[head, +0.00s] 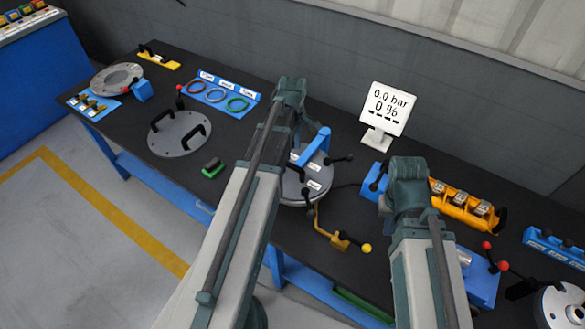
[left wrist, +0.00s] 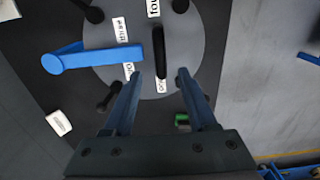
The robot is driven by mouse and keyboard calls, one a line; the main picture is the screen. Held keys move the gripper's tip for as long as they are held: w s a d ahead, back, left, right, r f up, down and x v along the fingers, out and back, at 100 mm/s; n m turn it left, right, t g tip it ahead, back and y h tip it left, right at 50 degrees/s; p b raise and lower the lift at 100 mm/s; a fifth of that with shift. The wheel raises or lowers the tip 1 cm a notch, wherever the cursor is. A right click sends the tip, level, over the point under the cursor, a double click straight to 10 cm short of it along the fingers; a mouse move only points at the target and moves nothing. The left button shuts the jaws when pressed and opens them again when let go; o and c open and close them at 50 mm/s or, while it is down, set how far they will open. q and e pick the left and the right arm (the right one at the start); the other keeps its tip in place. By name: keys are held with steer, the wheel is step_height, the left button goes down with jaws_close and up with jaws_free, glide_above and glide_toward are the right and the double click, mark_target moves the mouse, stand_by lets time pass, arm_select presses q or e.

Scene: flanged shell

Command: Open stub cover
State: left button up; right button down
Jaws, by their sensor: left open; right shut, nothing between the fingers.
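A round grey cover (head: 294,190) with white labels sits on the bench under my left arm, which partly hides it. It also shows in the left wrist view (left wrist: 205,38). A black bar handle (left wrist: 160,52) stands on it, with black knobs around its rim. A blue arm (head: 316,146) reaches over the cover; it shows in the left wrist view (left wrist: 95,56) too. My left gripper (left wrist: 166,88) is open and empty, its fingertips a little short of the black handle. My left arm hides it in the head view. My right gripper is hidden behind its arm.
A yellow lever with a yellow ball (head: 366,248) sticks out in front of the cover. A grey plate with two black handles (head: 179,133) and a green block (head: 212,168) lie left. A display (head: 388,108) stands behind; an orange rack (head: 460,207) is right.

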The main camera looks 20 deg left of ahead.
mark_target(292, 164)
arm_select(q)
step_height(292, 164, down, 8)
steer(key=b, duration=0.6)
steer(key=shift+r, duration=0.2)
steer(key=shift+r, duration=0.1)
steer(key=shift+c, duration=0.3)
jaws_close()
stand_by(0.5)
